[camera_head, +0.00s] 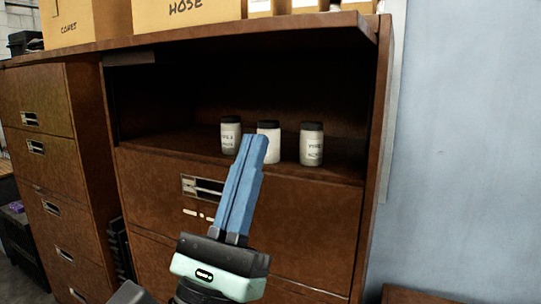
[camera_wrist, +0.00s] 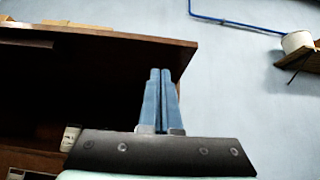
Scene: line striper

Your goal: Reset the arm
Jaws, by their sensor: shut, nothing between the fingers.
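My gripper (camera_head: 256,146) has two blue fingers held together and empty. In the head view it points up in front of the brown cabinet (camera_head: 310,210), its tips overlapping the view of the middle jar (camera_head: 268,150). In the wrist view my gripper (camera_wrist: 160,75) points up past the right edge of the cabinet's open compartment. I cannot tell how far the tips are from the cabinet.
The open shelf also holds a left jar (camera_head: 231,140) and a right jar (camera_head: 311,150), both dark-lidded. Cardboard boxes (camera_head: 185,15) stand on top. Another drawer cabinet (camera_head: 45,150) is at left. The blue-grey wall (camera_head: 465,150) at right is mostly bare.

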